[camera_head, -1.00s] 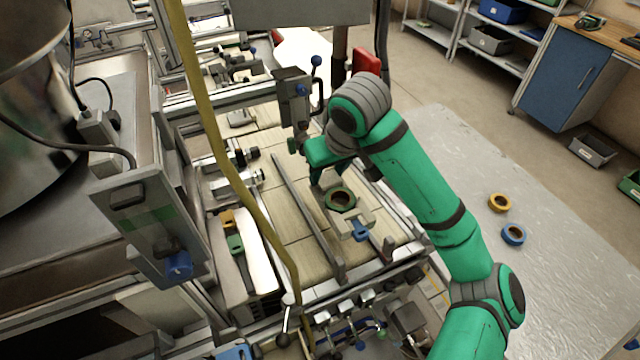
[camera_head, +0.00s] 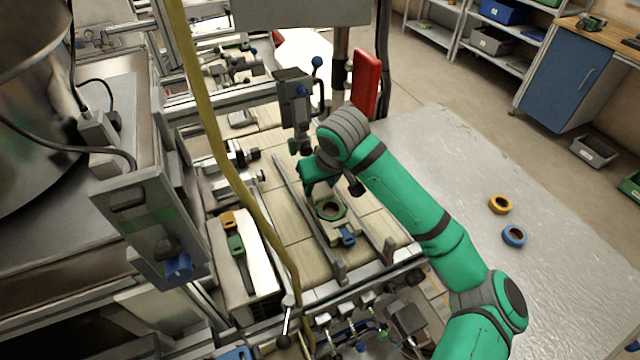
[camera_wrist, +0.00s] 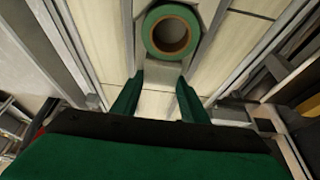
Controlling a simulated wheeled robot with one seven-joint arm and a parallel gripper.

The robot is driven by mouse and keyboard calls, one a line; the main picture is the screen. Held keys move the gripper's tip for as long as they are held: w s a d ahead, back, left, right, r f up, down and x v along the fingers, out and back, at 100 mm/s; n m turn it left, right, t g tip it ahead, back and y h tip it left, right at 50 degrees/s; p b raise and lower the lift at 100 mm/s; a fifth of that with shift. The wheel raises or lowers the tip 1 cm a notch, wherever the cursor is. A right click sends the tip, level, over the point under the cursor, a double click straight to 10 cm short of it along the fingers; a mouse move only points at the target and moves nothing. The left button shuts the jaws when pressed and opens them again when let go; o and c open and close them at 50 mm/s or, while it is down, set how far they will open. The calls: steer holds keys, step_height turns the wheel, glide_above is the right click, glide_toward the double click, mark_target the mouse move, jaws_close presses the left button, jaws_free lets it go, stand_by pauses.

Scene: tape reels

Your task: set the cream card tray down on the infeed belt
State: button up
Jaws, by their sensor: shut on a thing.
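The cream card tray (camera_head: 338,226) carries a green tape reel (camera_head: 331,208) and has a blue piece (camera_head: 347,237) at its near end. My gripper (camera_wrist: 160,77) is shut on the tray's edge, with the tray (camera_wrist: 165,72) between its fingertips in the wrist view. The reel (camera_wrist: 171,33) lies flat on the tray there. In the head view the tray appears over the pale infeed belt (camera_head: 298,235), between two long guide rails. I cannot tell whether its underside touches the belt. My arm hides part of the fingers in the head view.
The left guide rail (camera_head: 306,210) and right guide rail (camera_head: 375,230) flank the tray closely. A yellow hose (camera_head: 222,160) hangs left of the belt. A clamp post (camera_head: 294,100) and red panel (camera_head: 365,82) stand beyond. Yellow (camera_head: 500,204) and blue (camera_head: 514,236) reels lie at right.

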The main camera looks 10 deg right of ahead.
steer(key=shift+f, duration=0.1)
steer(key=o, duration=1.2)
steer(key=v, duration=1.2)
steer(key=shift+d, duration=0.1)
